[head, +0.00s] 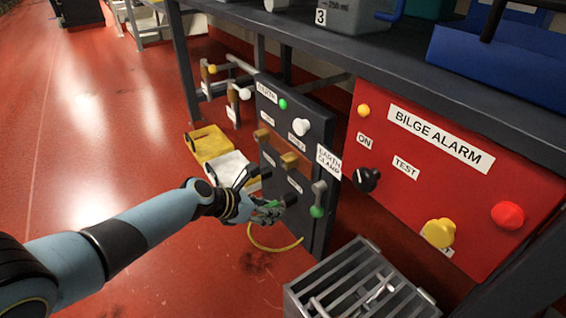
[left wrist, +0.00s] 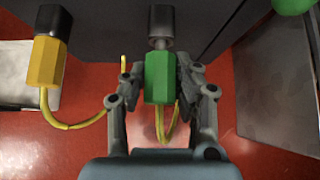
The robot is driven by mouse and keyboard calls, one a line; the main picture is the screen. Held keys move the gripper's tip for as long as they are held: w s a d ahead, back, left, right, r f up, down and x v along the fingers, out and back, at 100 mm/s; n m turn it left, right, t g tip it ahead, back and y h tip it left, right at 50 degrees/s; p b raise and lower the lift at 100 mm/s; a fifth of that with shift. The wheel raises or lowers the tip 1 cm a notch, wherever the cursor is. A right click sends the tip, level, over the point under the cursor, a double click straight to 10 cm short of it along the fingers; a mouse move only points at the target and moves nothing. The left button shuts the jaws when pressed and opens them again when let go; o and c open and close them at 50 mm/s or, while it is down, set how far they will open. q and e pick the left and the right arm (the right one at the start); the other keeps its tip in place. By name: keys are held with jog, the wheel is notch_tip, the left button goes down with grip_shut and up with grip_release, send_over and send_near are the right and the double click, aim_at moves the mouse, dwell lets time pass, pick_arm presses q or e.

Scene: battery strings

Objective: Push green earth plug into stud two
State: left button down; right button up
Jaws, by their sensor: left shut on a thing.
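My left gripper (head: 264,207) is at the lower part of a dark panel (head: 318,130) with an "EARTH CLAMP" label. In the left wrist view, the left gripper (left wrist: 160,88) has its fingers shut on the sides of a green plug (left wrist: 158,78). The plug's far end is in line with a black-and-grey stud (left wrist: 161,25); whether it is seated cannot be told. In the head view the green plug is mostly hidden by the fingers. A yellow plug (left wrist: 46,62) with a black end is at the left in the wrist view. My right gripper is not in view.
A yellow cable (head: 272,247) hangs below the gripper. A green-knobbed lever (head: 317,211) is just right of the gripper. A red bilge alarm panel (head: 440,170) stands further right, with a grey slatted crate (head: 345,262) below. Open red floor lies left.

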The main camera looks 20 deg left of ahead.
pick_arm(q)
jog(key=shift+s+a, duration=0.1)
jog(key=shift+s, duration=0.15)
jog(key=shift+s+a, duration=0.2)
jog(key=shift+s, duration=0.1)
jog(key=shift+s+a, duration=0.2)
jog(key=shift+s, duration=0.1)
jog(key=shift+s+a, duration=0.15)
jog(key=shift+s, duration=0.15)
jog(key=shift+s+a, duration=0.3)
jog(key=shift+s, duration=0.15)
jog(key=shift+s+a+p, duration=0.15)
jog(key=shift+s+a, duration=0.25)
jog(key=shift+s, duration=0.3)
jog(key=shift+s+a+p, duration=0.1)
jog(key=shift+s+a, duration=0.3)
jog(key=shift+s, duration=0.25)
jog(key=shift+s+a+p, duration=0.15)
jog(key=shift+s+a, duration=0.25)
jog(key=shift+s, duration=0.3)
